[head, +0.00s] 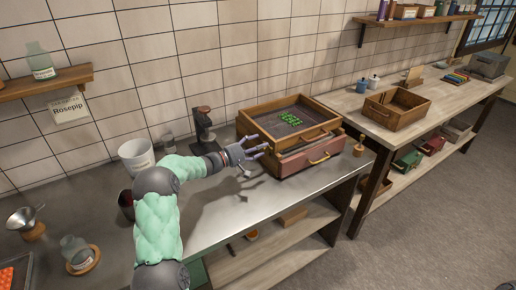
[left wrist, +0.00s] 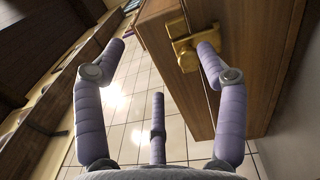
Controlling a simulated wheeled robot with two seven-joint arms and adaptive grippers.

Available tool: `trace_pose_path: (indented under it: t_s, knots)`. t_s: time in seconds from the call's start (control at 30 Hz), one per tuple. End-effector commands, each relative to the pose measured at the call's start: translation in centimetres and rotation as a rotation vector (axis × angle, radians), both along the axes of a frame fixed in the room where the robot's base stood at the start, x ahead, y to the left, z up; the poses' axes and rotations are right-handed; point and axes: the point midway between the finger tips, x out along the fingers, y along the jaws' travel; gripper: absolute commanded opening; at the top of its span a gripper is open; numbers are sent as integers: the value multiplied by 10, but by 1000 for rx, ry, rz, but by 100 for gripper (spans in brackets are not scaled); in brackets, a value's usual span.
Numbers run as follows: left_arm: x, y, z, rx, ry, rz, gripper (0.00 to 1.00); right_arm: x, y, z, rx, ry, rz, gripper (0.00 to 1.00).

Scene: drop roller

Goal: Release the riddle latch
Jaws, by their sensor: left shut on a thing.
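The riddle (head: 290,115) is a wooden tray with a dark mesh bottom and several green pieces on it, in the middle of the head view. It sits on a wooden box (head: 310,155) with a reddish front and brass handles. My left gripper (head: 257,152) is at the box's left side. In the left wrist view, a brass latch (left wrist: 185,52) is on a wooden wall, against the right fingertip of my left gripper (left wrist: 161,50). The gripper is shut on the latch, though its fingers look spread. The latch is too small to make out in the head view.
A white bucket (head: 136,157) and a dark stand (head: 204,130) are behind my left arm. A glass jar (head: 76,250) and a metal funnel (head: 22,219) stand at the left. A second table (head: 372,130) at the right holds an open wooden crate (head: 396,112). The steel counter's front is clear.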

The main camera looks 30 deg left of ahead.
Motion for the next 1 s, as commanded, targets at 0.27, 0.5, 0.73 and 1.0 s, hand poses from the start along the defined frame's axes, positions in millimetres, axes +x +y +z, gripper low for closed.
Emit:
trace_pose_path:
  t_s: [0.27, 0.5, 0.73, 1.0]
  knots:
    - [1, 2, 27, 4, -24, 0, 44, 0, 0, 4, 0, 0, 0, 40]
    - [1, 3, 40, 5, -23, 2, 38, 0, 0, 7, 0, 0, 0, 40]
    - [0, 2, 48, 2, -12, 0, 38, 0, 0, 10, 0, 0, 0, 40]
    - [-1, 2, 61, 1, -8, 0, 38, 0, 0, 13, 0, 0, 0, 40]
